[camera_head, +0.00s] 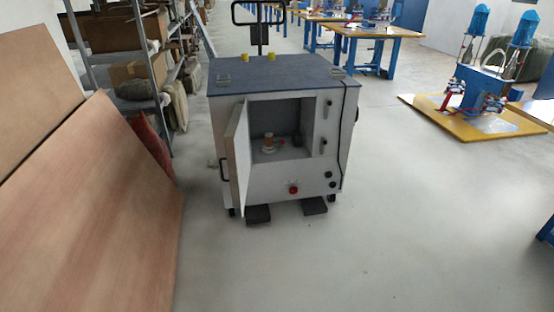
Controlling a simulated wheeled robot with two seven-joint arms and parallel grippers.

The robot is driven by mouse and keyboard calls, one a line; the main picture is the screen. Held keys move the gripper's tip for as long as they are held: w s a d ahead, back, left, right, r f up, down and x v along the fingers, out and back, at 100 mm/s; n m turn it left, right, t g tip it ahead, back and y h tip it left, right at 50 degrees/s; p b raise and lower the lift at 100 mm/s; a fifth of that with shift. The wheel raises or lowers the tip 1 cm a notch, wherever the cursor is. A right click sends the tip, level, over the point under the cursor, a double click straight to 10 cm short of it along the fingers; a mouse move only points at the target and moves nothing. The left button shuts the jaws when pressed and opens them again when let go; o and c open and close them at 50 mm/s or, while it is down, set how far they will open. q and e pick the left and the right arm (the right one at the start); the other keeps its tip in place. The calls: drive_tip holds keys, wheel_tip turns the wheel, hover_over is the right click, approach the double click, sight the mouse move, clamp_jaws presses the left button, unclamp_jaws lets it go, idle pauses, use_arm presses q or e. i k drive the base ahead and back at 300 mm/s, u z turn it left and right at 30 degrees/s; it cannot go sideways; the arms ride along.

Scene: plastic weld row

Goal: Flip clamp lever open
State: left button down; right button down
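A white cabinet on wheels (265,188) with a dark blue-grey top stands ahead of me. Its door (239,155) is swung open on the left side. Neither of my grippers is in view.
Wooden panels (90,200) lean along the left, before a loaded shelf (140,60). Two dark pedals or blocks (258,214) lie at the cabinet's foot. A yellow platform (470,125) with blue machines stands at the right. The floor before the cabinet is clear.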

sight(282, 143)
drive_tip(key=u, duration=0.05)
drive_tip(key=k, duration=0.15)
drive_tip(key=z, duration=0.85)
drive_tip(key=i, duration=1.8)
drive_tip(key=u, duration=0.6)
